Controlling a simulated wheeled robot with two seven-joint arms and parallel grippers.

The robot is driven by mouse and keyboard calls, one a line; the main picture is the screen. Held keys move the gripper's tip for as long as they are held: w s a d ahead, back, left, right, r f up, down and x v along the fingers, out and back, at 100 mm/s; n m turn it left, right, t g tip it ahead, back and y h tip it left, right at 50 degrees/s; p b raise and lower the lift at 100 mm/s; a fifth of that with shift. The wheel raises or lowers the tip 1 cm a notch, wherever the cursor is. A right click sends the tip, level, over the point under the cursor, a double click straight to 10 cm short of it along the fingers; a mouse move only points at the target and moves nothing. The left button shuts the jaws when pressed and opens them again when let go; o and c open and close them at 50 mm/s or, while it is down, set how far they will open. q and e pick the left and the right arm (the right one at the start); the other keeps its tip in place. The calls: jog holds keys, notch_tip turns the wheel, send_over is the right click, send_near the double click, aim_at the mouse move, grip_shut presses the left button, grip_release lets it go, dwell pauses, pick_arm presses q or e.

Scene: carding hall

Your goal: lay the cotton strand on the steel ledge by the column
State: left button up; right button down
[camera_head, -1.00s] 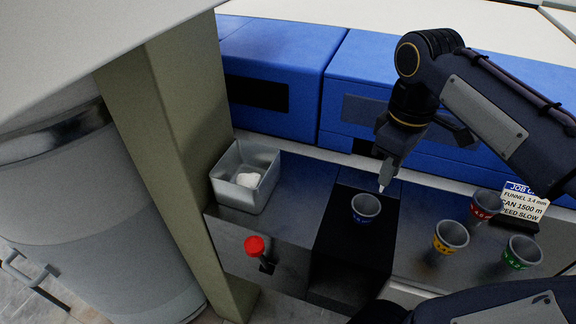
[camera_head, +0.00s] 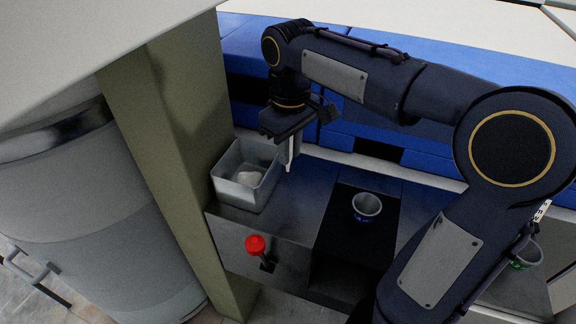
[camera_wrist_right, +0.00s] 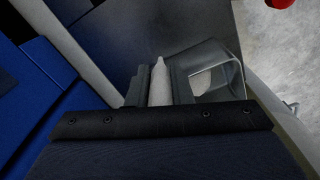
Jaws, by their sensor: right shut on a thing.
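My right gripper (camera_head: 289,158) is shut on the white cotton strand, above the steel ledge (camera_head: 302,195) and just right of the grey bin. In the right wrist view the strand (camera_wrist_right: 160,82) stands between the two fingers (camera_wrist_right: 160,92), its pointed tip past them. In the head view only a small pale part of it shows at the fingertips. The olive column (camera_head: 178,130) rises left of the bin. My left gripper is not in view.
The grey bin (camera_head: 238,195) holds white fluff (camera_head: 249,178). A red knob (camera_head: 255,245) sits on the ledge's front face. A blue-banded cup (camera_head: 366,207) stands on the black block (camera_head: 345,250). A green-banded cup (camera_head: 525,255) is partly hidden by my arm. Bare ledge lies between bin and block.

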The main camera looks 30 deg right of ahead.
aim_at(288, 168)
notch_tip(288, 168, down, 5)
jog(key=shift+r+b, duration=0.2)
jog(key=shift+b, duration=0.25)
jog(key=shift+w+a+f, duration=0.1)
jog(key=shift+w+f, duration=0.05)
jog(key=shift+f, duration=0.15)
jog(key=shift+f, duration=0.15)
jog(key=c, duration=1.3)
grip_release()
